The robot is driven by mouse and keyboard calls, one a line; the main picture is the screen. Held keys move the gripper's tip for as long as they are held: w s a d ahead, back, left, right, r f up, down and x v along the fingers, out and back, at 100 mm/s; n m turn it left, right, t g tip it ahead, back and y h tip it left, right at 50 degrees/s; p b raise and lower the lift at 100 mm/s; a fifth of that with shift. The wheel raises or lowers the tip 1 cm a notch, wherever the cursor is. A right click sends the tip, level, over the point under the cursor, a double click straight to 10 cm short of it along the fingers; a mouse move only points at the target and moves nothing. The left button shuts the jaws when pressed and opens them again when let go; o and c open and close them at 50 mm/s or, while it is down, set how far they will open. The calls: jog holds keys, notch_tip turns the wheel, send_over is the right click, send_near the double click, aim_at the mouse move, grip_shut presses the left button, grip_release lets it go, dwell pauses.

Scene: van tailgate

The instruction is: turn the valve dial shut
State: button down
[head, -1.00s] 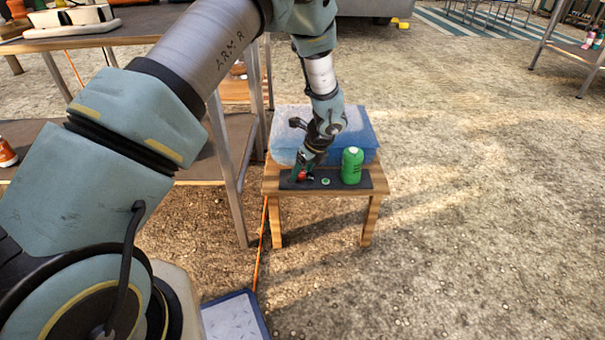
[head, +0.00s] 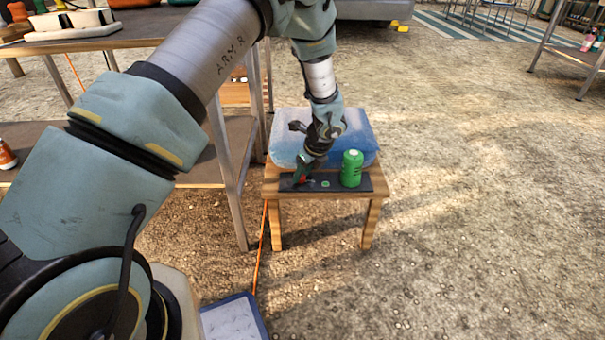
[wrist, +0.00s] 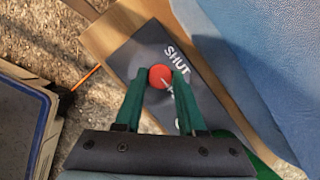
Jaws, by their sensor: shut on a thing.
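The red valve dial (wrist: 160,76) sits on a dark panel (wrist: 140,57) on a small wooden stand. A light mark shows on the dial's lower right. The white word SHUT (wrist: 177,61) is printed on the panel to the upper right of the dial. Other white lettering is partly hidden by my right finger. My gripper (wrist: 161,78) has its green fingers on either side of the dial, closed on it. In the head view, my gripper (head: 302,178) is at the left end of the panel and mostly hides the dial.
A green canister (head: 351,169) stands at the panel's right end. A metal-legged table stands close on the left. A blue-edged tray (head: 232,318) lies on the floor. Floor to the right is clear.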

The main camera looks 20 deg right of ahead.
jog(key=shift+r+p, duration=0.1)
jog(key=shift+p, duration=0.25)
jog(key=shift+d+n+p, duration=0.1)
jog(key=shift+n+p, duration=0.45)
jog(key=shift+n, duration=0.15)
jog(key=shift+n+g+y+p, duration=0.5)
jog(key=shift+n+y+p, duration=0.1)
jog(key=shift+n+p, duration=0.55)
jog(key=n, duration=0.2)
jog(key=n+g+y+p, duration=0.1)
jog(key=n, duration=0.1)
jog(key=shift+w+d+n, duration=0.15)
jog(key=shift+n, duration=0.1)
jog(key=n+g, duration=0.1)
jog(key=n, duration=0.1)
jog(key=n+g, duration=0.1)
jog(key=n, duration=0.1)
jog(key=shift+w+n+y+p, duration=0.2)
jog(key=shift+n+y+p, duration=0.1)
jog(key=shift+p, duration=0.05)
jog(key=n+g, duration=0.1)
jog(key=n, duration=0.3)
jog(key=shift+w+n+g, duration=0.1)
jog(key=shift+n+g, duration=0.3)
